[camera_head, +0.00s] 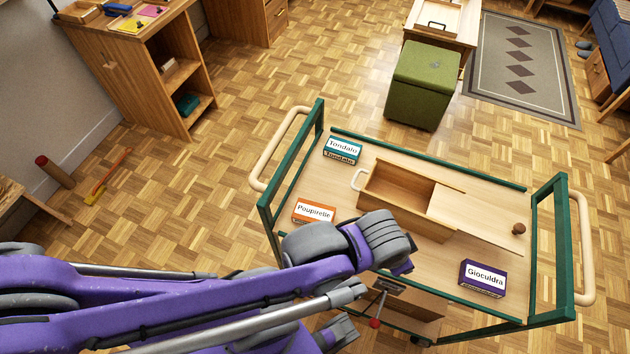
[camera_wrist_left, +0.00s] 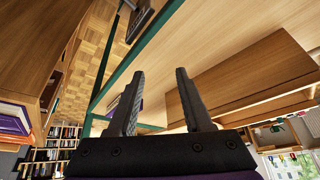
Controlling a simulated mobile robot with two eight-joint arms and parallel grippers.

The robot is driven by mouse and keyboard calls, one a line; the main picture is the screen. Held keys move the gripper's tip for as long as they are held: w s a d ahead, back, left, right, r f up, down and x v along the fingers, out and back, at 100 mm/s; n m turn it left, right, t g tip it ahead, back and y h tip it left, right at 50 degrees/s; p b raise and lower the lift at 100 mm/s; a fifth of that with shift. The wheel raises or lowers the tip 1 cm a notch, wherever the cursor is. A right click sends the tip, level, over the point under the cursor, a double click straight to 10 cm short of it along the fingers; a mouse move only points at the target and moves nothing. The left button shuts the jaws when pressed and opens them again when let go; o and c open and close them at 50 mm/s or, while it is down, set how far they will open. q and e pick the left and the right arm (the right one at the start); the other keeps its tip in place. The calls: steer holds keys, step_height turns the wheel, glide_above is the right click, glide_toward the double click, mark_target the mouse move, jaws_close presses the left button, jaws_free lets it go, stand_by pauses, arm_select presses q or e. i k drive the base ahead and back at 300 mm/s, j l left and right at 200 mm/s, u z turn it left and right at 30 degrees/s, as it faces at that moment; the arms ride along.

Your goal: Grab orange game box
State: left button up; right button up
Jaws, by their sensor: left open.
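The orange game box (camera_head: 314,211), labelled Poupirelle, lies on the left part of the trolley top (camera_head: 345,235) in the head view. My left arm comes in from the left, and its grey and purple wrist is over the trolley's near edge, right of and nearer than the orange box. In the wrist view my left gripper (camera_wrist_left: 161,74) is open, with nothing between its fingers. I cannot make out the orange box there. My right gripper is not clearly seen in either view.
The trolley also holds a teal Tondalo box (camera_head: 342,150), a purple Gioculdra box (camera_head: 482,278) and a wooden box (camera_head: 400,190) with its lid partly slid open. Green end frames (camera_head: 288,185) bound the top. A green pouf (camera_head: 422,85) stands behind.

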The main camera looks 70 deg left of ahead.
mark_target(305, 211)
steer(key=u, duration=0.4)
steer(key=k+u, duration=0.1)
steer(key=u, duration=0.7)
steer(key=j+u, duration=0.1)
steer(key=u, duration=0.75)
steer(key=k+j, duration=0.05)
steer(key=j, duration=0.05)
